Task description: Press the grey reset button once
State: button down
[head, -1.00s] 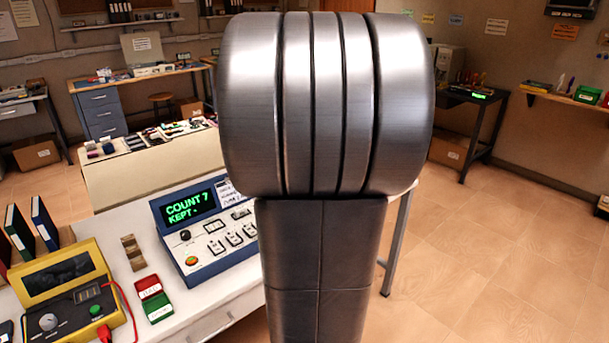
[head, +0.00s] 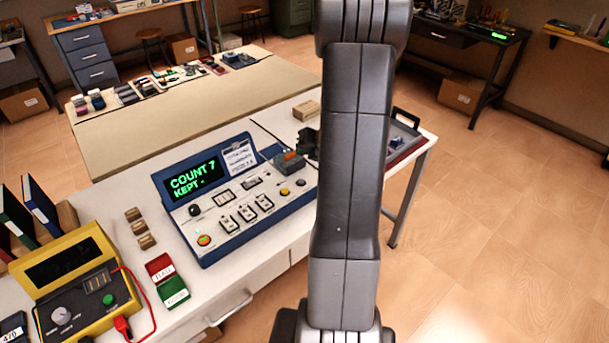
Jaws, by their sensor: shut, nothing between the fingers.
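The blue console (head: 215,245) stands on the white bench. Its green display reads "COUNT 7" and "KEPT -". A small round grey button (head: 301,183) sits at the panel's lower right, beside a yellow button (head: 284,192).
A yellow tester (head: 75,280) with a red lead, red and green label blocks (head: 166,281) and small tan blocks (head: 140,228) lie left of the console. A tan block (head: 306,110) lies behind it. A tray (head: 404,139) is at the bench's right end.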

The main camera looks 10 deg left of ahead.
aim_at(301, 181)
jog(key=shift+f, duration=0.15)
notch_tip(301, 181, down, 8)
jog(key=b, duration=0.8)
jog(key=shift+b, duration=0.3)
jog(key=shift+f, duration=0.25)
dwell(1.5)
jog(key=shift+f, duration=0.4)
jog(key=shift+s+f+b, duration=0.1)
jog(key=shift+f+b, duration=0.3)
jog(key=shift+f, duration=0.1)
dwell(0.6)
jog(key=shift+r, duration=0.1)
jog(key=shift+r+p, duration=0.85)
jog(key=shift+p, duration=0.3)
